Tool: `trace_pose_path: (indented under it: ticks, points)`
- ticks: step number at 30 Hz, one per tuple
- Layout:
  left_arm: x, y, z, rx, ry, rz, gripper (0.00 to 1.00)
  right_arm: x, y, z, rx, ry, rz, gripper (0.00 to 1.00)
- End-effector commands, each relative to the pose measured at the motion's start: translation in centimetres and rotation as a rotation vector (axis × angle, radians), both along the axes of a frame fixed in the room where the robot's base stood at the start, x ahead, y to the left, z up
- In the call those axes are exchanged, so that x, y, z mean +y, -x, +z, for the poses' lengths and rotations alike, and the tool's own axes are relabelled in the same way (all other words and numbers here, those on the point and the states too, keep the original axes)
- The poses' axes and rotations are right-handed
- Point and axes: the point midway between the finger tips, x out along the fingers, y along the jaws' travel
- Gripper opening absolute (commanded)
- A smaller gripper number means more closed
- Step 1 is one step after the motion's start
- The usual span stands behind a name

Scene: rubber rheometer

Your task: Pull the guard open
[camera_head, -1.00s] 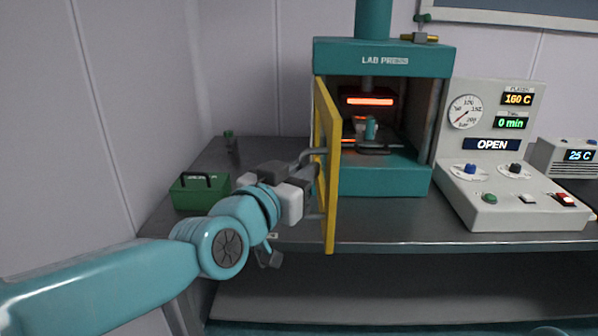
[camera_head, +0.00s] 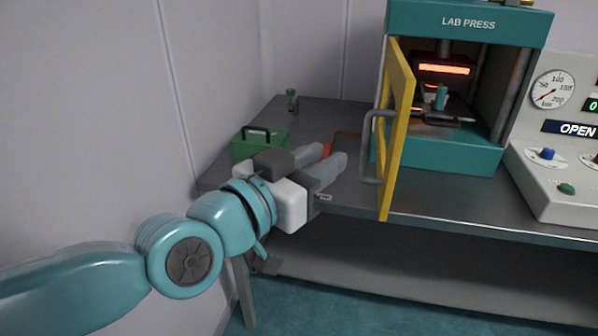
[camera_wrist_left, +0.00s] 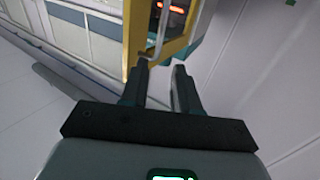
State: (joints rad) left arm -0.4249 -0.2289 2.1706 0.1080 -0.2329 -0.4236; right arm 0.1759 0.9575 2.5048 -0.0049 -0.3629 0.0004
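The yellow guard (camera_head: 399,130) of the teal lab press (camera_head: 468,158) stands swung open toward me in the head view, hinged at the press's left side. Its grey handle (camera_head: 368,150) is on the guard's left face. My left gripper (camera_head: 334,160) is to the left of the handle, apart from it, with its two fingers spread and nothing between them. In the left wrist view the open fingers (camera_wrist_left: 160,78) point toward the guard (camera_wrist_left: 133,35), and the handle (camera_wrist_left: 162,30) is beyond the fingertips. My right gripper is not in view.
A control console (camera_head: 560,175) reading OPEN is at the right. The press opening glows orange inside.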

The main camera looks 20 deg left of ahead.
Motion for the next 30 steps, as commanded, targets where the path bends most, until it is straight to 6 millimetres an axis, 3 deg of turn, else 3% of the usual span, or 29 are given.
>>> trace_pose_path:
  ticks: [3, 9, 22, 25, 28, 30]
  points:
    - [1.0, 2.2, 0.2, -0.003, 0.003, 0.001, 0.3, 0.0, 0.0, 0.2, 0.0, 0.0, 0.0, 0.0]
    - [1.7, 3.8, 0.1, -0.002, 0.001, 0.001, 0.3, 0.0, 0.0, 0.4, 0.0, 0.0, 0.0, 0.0]
    - [1.8, 3.9, 0.0, -0.001, 0.0, 0.001, 0.3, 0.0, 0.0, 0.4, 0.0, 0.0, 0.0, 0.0]
    - [2.4, 3.3, 0.2, 0.018, -0.004, 0.022, 0.3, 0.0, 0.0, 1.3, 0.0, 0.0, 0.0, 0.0]
    - [2.7, 0.6, -2.6, 0.126, -0.04, 0.049, 0.3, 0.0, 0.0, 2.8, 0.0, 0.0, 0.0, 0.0]
    - [2.8, -1.6, -6.7, 0.251, -0.079, 0.066, 0.3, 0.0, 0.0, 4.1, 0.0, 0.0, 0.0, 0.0]
